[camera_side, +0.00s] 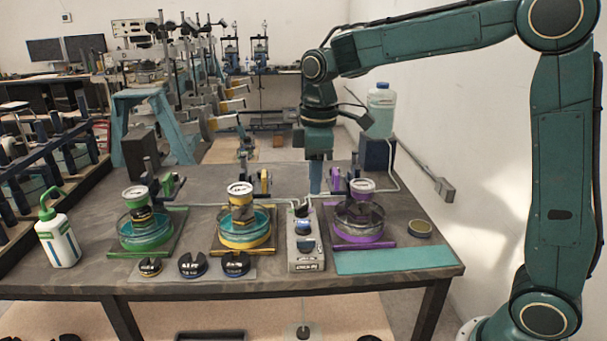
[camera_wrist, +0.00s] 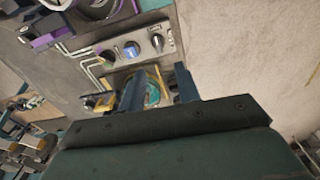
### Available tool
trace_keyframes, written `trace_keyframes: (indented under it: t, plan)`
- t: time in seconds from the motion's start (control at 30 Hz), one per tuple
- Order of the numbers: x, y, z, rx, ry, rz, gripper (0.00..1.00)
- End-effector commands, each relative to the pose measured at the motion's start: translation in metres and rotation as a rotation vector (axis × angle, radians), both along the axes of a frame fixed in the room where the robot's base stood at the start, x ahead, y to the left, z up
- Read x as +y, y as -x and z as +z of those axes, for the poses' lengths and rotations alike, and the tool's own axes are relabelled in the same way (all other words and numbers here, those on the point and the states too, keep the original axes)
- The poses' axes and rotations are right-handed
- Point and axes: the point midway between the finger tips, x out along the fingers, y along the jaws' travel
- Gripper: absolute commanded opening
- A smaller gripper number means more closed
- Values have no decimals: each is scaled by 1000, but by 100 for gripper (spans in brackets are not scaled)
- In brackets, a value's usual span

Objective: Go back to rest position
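My gripper (camera_side: 315,188) points straight down in the side view, behind and above the grey control box (camera_side: 305,262). In the wrist view my gripper (camera_wrist: 160,74) has its two blue fingers apart, and I see nothing held between them. The control box (camera_wrist: 170,35) with its knobs also shows there, beyond the fingertips. Part of a teal dish with a yellow rim (camera_wrist: 152,92) shows farther off between the fingers. The side view shows my arm raised and reaching in from the right.
Green (camera_side: 145,234), yellow (camera_side: 230,242) and purple (camera_side: 357,232) dish stations stand on the table. Slotted black weights (camera_side: 192,265) lie in front. A squeeze bottle (camera_side: 59,240) is at left, a teal mat (camera_side: 395,260) at right. A jug (camera_side: 381,112) stands behind, near the wall.

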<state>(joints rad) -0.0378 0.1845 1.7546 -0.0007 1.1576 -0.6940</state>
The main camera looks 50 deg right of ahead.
Motion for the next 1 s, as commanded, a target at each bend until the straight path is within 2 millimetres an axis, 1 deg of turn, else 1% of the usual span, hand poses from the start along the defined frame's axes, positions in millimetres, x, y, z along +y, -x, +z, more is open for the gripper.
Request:
trace_keyframes:
  t: [0.03,0.2,0.5,0.77,1.0]
  plan:
    - [-1,8,6,-17,-2,-22,33]
    - [-4,39,23,-76,-12,-118,33]
    - [-9,99,40,-184,-45,-297,33]
    - [-12,150,41,-276,-88,-450,33]
    - [-14,194,32,-356,-138,-587,33]
